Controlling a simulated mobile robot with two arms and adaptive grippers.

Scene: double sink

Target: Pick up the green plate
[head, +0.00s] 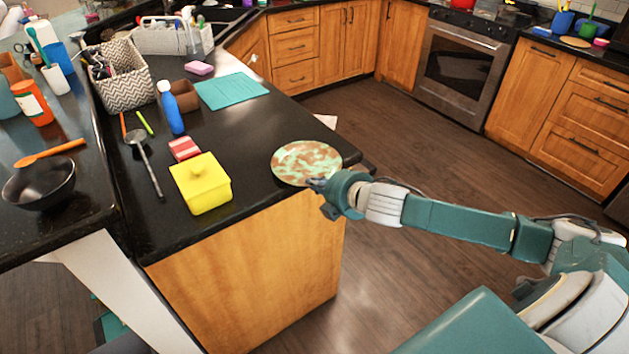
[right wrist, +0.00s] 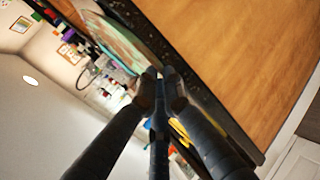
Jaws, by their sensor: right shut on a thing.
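The green plate (head: 306,162), mottled with brown patches, is at the front right corner of the black counter. My right gripper (head: 318,185) is at the plate's near rim and is shut on it. The right wrist view shows the fingertips (right wrist: 160,84) together at the edge of the plate (right wrist: 130,42). The fingers and wrist hide a little of the near rim. I cannot tell whether the plate still touches the counter. My left gripper is not in view.
On the counter (head: 235,140) are a yellow box (head: 201,184), a red sponge (head: 184,149), a blue bottle (head: 172,108), a ladle (head: 147,165) and a teal cloth (head: 231,91). Bare counter lies between the yellow box and the plate. Open floor lies to the right.

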